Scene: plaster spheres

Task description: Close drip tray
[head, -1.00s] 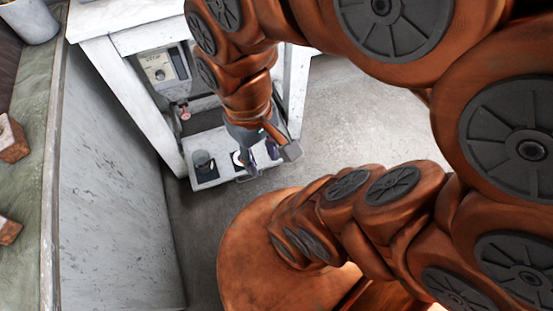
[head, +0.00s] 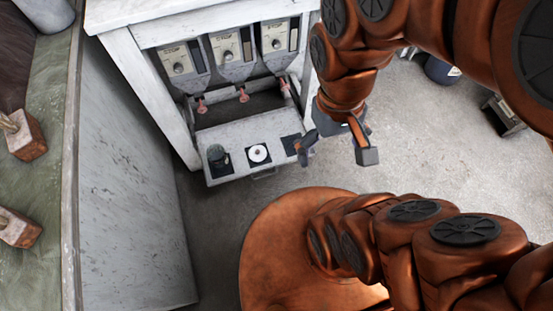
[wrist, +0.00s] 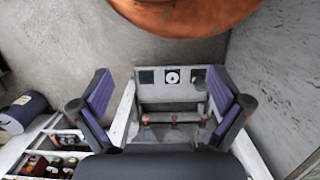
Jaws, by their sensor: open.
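The drip tray (head: 230,172) is a white drawer pulled out from the base of a white dispenser cabinet, with a small handle (head: 264,174) on its front. My gripper (head: 337,152) is open and empty, at the tray's right in the head view. It partly overlaps the right pad; I see no clear contact. In the wrist view the tray (wrist: 172,94) shows beyond and between my spread fingers (wrist: 160,105).
Several dispenser units (head: 230,48) with pinkish taps hang above the tray. A grey-white panel (head: 125,185) stands at the left. A dark blue container (head: 441,70) and a crate (head: 503,113) sit on the floor at right. Floor before the tray is partly clear.

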